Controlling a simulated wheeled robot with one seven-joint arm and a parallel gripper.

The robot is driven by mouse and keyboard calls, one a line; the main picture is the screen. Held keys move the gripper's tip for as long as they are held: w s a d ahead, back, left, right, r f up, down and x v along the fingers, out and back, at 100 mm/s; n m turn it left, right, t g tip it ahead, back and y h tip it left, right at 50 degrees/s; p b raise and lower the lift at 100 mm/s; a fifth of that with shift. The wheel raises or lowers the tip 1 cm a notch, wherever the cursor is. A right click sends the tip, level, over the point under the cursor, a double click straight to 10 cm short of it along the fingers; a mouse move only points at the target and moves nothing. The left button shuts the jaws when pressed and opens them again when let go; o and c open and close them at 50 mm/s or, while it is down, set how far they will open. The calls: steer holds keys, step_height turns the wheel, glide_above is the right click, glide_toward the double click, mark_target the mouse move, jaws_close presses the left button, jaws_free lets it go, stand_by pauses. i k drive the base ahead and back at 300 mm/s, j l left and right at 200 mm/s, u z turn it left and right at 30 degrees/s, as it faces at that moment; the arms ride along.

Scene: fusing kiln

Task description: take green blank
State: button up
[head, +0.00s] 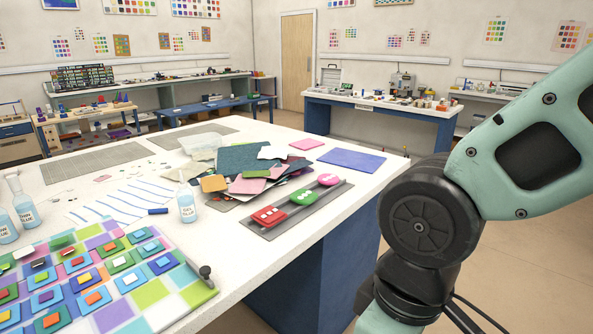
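A green blank (303,197) with small pale marks on top lies on a long grey strip (316,206) near the right edge of the white table. It sits between a red piece (268,216) with white squares and a pink piece (328,179), also with pale marks. Several smaller green pieces are in the layered tiles at the front left. My arm shows at the right, apart from the table's things. My gripper is outside the view, so what it holds is hidden.
A pile of coloured sheets (244,160) lies just behind the strip. A glue bottle (187,205) stands to its left. A checkered board (157,303) with several layered tiles covers the front left. The floor right of the white table (218,248) is clear.

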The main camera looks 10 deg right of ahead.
mark_target(303, 196)
steer(key=i+z, duration=0.3)
steer(key=i+j+z, duration=0.15)
steer(key=i+z, duration=0.2)
steer(key=i, duration=0.15)
steer(key=i+j+z, duration=0.3)
steer(key=z, duration=0.25)
steer(key=i+l, duration=0.05)
steer(key=i, duration=0.05)
